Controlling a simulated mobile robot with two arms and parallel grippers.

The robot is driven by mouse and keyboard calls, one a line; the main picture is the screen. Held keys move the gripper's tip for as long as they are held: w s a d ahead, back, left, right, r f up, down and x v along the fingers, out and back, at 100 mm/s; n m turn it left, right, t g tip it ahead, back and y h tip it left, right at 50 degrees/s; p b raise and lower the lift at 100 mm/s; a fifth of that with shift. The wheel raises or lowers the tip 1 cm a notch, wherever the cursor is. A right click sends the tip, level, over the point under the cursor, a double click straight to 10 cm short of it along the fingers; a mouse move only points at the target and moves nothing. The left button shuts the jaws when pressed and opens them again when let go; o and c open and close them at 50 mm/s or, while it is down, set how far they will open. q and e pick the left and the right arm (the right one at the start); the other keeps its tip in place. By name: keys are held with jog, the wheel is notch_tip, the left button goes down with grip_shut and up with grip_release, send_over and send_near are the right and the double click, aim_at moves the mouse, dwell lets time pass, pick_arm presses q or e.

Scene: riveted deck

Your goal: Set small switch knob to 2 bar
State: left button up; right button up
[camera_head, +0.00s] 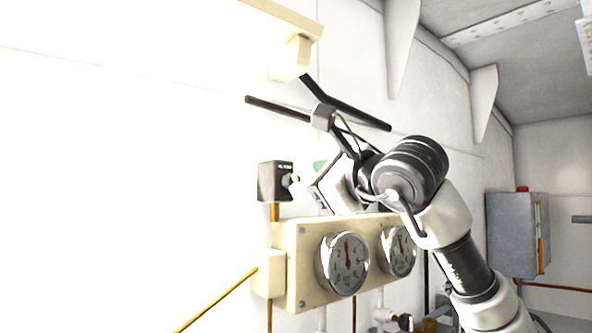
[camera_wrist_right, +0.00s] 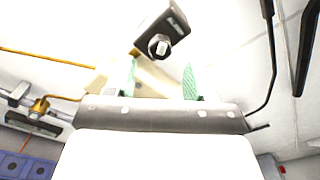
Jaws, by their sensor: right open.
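A small dark switch box (camera_head: 270,181) is on the white wall, with a light knob (camera_head: 293,181) on its side. In the right wrist view the box (camera_wrist_right: 176,22) has a pale hex-like knob (camera_wrist_right: 159,45) facing me; its setting cannot be read. My right gripper (camera_head: 319,178) is just right of the knob in the head view, apart from it. In the wrist view its green-padded fingers (camera_wrist_right: 161,80) are spread open with nothing between them, and the knob appears beyond and above the gap. My left gripper is not in view.
A cream panel with two round gauges (camera_head: 342,263) (camera_head: 398,251) is below the switch. Thin dark bars (camera_head: 278,108) cross above my right gripper. A cream fitting (camera_head: 292,58) is higher up. A grey box (camera_head: 517,233) hangs at the right. Yellow pipes run below.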

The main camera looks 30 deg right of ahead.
aim_at(297, 180)
jog(key=w+p, duration=0.1)
jog(key=w, duration=0.2)
jog(key=shift+w+a+r+p, duration=0.1)
jog(key=shift+w+r+p, duration=0.05)
jog(key=shift+w+p, duration=0.2)
jog(key=shift+w+a, duration=0.1)
jog(key=shift+w, duration=0.35)
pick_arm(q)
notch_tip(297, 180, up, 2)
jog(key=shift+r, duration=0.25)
pick_arm(e)
jog(key=shift+c, duration=0.2)
